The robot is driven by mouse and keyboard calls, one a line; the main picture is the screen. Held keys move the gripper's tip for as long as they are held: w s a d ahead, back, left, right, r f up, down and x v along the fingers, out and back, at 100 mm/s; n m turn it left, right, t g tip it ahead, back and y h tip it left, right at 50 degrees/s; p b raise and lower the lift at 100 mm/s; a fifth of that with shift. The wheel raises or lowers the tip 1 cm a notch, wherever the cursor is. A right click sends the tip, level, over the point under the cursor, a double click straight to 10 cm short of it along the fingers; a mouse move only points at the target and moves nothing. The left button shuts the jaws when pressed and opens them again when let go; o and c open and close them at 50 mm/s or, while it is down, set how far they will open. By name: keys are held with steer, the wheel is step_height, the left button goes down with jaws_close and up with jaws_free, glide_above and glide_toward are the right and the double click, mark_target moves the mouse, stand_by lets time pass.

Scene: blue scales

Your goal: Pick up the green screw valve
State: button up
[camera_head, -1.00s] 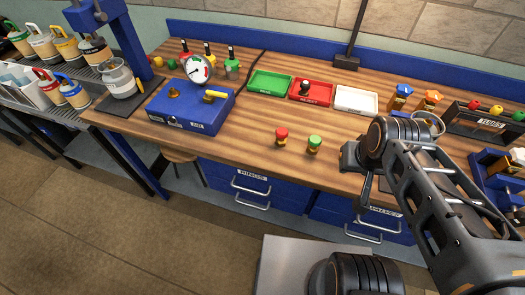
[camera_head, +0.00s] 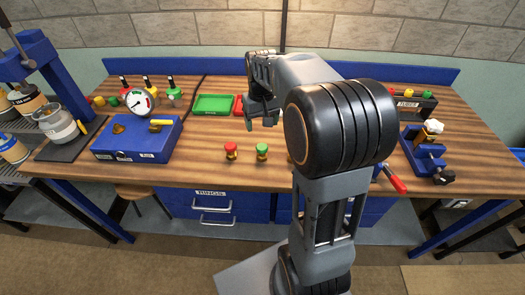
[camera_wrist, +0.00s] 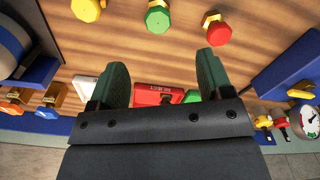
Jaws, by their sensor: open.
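The green screw valve (camera_head: 262,150) stands upright on the wooden bench, just right of a red-topped valve (camera_head: 231,150). In the wrist view its green top (camera_wrist: 158,18) lies at the upper edge, between a yellow top (camera_wrist: 87,8) and the red top (camera_wrist: 217,30). My gripper (camera_head: 264,121) is above the bench, farther back than the green valve. In the wrist view my gripper (camera_wrist: 164,72) is open, with nothing between its fingers. The green top shows beyond the fingertips, apart from them. My arm hides part of the bench right of the green valve.
A green tray (camera_head: 213,113) lies behind the valves, and a red tray (camera_wrist: 160,87) shows beneath the fingers. A blue box with a gauge (camera_head: 120,156) stands at left. A blue vise (camera_head: 425,165) is at right.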

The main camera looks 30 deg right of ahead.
mark_target(262, 147)
steer(key=f, duration=0.8)
steer(key=shift+w+d, duration=0.25)
steer(key=shift+d, duration=0.05)
steer(key=shift+w+f+p, duration=0.15)
steer(key=shift+f+p, duration=0.35)
steer(key=shift+f, duration=2.45)
steer(key=c, duration=1)
steer(key=shift+c, duration=0.5)
steer(key=shift+r, duration=0.15)
